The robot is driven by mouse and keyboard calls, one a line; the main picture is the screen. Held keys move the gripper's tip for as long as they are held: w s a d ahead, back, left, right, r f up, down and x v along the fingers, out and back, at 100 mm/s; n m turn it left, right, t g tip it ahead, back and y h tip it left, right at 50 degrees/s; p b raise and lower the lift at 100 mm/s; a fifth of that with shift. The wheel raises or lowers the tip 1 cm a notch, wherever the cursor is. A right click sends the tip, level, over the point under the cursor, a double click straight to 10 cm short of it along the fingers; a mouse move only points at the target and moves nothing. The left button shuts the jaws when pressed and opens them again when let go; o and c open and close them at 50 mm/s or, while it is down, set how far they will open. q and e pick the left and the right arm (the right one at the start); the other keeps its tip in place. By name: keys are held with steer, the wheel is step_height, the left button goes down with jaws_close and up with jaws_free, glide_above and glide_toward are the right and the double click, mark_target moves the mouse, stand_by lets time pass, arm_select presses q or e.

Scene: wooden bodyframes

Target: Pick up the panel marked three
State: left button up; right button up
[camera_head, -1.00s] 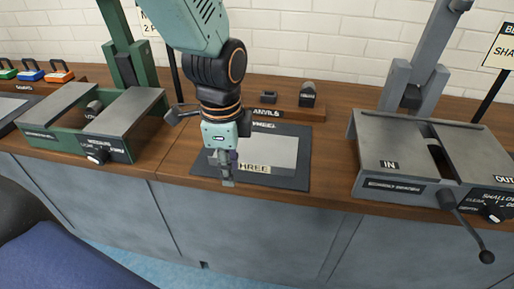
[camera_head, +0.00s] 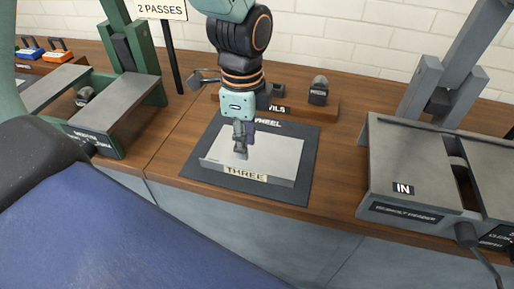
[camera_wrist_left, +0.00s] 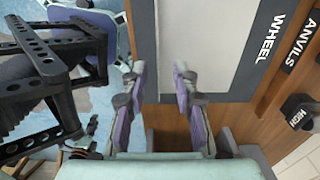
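The panel marked three (camera_head: 285,152) is a flat light-grey sheet with a THREE label along its near edge. It lies on a dark mat (camera_head: 309,150) marked WHEEL. My left gripper (camera_head: 241,156) points down in front of the panel's left half in the head view. In the left wrist view its two fingers (camera_wrist_left: 158,70) are apart with nothing held, and one edge of the panel (camera_wrist_left: 200,45) shows beyond the gap between them. I cannot tell whether a fingertip touches the panel. My right gripper is not in view.
A grey roller machine (camera_head: 390,165) marked IN stands to the right, and a green one (camera_head: 115,115) to the left. The anvils rack (camera_head: 330,107) is behind the mat. A 2 PASSES sign (camera_head: 160,9) stands at the back left. Bare wood (camera_head: 192,125) separates mat and green machine.

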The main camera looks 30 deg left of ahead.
mark_target(245, 166)
arm_select(q)
steer(key=shift+d+f+b, duration=0.2)
steer(key=shift+f+b, duration=0.05)
steer(key=shift+f, duration=0.35)
steer(key=shift+d+f+b, duration=0.15)
steer(key=shift+f+b, duration=0.1)
steer(key=shift+f, duration=0.35)
steer(key=shift+s+a+f, duration=0.15)
steer(key=shift+s+f, duration=0.05)
steer(key=shift+f, duration=0.05)
steer(key=f, duration=0.1)
steer(key=f+b, duration=0.1)
steer(key=f, duration=0.1)
steer(key=f+b, duration=0.1)
steer(key=shift+a+f, duration=0.25)
steer(key=shift+f, duration=0.25)
steer(key=shift+s+r, duration=0.1)
steer(key=shift+s, duration=0.05)
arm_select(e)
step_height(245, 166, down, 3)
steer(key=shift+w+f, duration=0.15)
arm_select(q)
steer(key=shift+c, duration=0.5)
jaws_close()
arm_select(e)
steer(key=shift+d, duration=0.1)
